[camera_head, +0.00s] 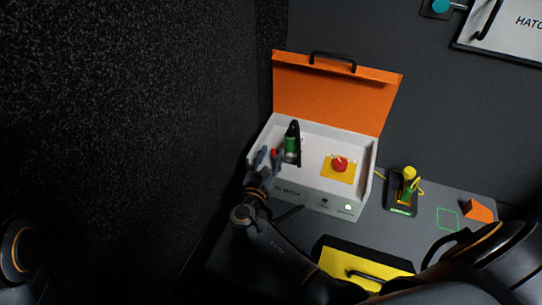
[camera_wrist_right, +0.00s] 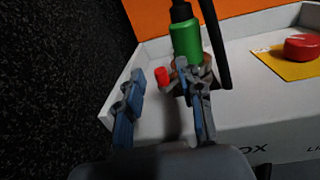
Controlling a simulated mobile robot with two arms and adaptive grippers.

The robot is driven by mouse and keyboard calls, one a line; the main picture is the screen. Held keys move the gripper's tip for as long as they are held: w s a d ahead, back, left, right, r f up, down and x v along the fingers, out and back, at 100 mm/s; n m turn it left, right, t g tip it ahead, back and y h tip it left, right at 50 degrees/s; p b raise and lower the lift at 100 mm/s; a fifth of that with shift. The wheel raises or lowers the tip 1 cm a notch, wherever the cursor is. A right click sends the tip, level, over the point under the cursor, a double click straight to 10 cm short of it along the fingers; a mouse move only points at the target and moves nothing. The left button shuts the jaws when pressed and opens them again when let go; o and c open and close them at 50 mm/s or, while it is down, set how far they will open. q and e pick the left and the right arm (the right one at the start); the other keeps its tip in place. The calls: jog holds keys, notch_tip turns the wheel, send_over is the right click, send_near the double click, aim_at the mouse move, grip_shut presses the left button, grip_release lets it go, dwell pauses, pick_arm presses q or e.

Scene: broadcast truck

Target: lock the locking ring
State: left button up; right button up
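A green cylindrical connector (camera_head: 291,145) with a black top and black cable stands upright in the left part of the white box (camera_head: 332,207). In the right wrist view the green connector (camera_wrist_right: 186,42) is just beyond my right finger. A brownish band at its foot, possibly the locking ring, is partly hidden by that fingertip. A small red tab (camera_wrist_right: 162,76) sticks out on its left side. My right gripper (camera_head: 269,156) is open, its fingers apart with nothing held; in the wrist view the gripper (camera_wrist_right: 160,82) has the red tab showing between its tips. My left gripper is not in view.
A red button (camera_head: 340,164) on a yellow plate sits right of the connector. The box's orange lid (camera_head: 325,92) stands open behind. A yellow case (camera_head: 362,268), a small dark stand (camera_head: 401,200) and an orange block (camera_head: 477,210) are nearby. A dark wall is left.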

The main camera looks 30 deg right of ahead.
jog(key=v, duration=1.2)
jog(key=shift+r, duration=0.15)
